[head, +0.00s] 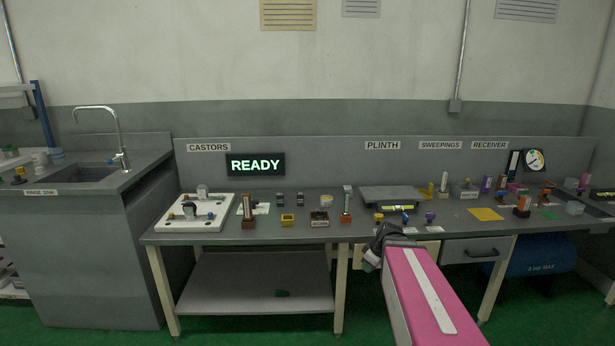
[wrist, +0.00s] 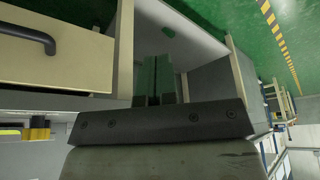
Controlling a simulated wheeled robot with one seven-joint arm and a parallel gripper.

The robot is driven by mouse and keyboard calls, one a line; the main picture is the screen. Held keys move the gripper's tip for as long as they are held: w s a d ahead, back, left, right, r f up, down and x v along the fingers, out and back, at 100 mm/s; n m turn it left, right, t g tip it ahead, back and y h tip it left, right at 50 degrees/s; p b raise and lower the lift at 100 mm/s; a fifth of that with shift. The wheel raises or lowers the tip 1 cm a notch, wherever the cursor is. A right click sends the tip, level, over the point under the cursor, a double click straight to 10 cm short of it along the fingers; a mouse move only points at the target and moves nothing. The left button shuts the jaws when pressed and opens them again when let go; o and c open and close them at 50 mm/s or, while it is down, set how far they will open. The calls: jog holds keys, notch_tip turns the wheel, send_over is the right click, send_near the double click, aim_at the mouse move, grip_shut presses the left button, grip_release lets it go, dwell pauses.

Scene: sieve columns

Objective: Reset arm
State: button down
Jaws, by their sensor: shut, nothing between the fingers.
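My pink arm reaches forward from the lower right in the head view. Its gripper (head: 370,262) hangs in front of the bench's front edge, below the plinth area and left of the drawer. In the wrist view the two dark green fingers of my gripper (wrist: 158,78) stand side by side, shut with nothing held. The fingertips are partly hidden behind the wrist in the head view.
The grey bench (head: 415,229) carries several small fixtures, a white plate (head: 222,222) and a lit READY sign (head: 255,164). A lower shelf (head: 240,285) stands left; green floor is open.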

jog(key=s+a+f+m+g+h, duration=0.3)
jog(key=s+a+f+m, duration=0.1)
jog(key=s+m, duration=0.5)
jog(key=shift+s+f+m, duration=0.4)
jog(key=shift+f+m, duration=0.1)
jog(key=shift+f, duration=0.25)
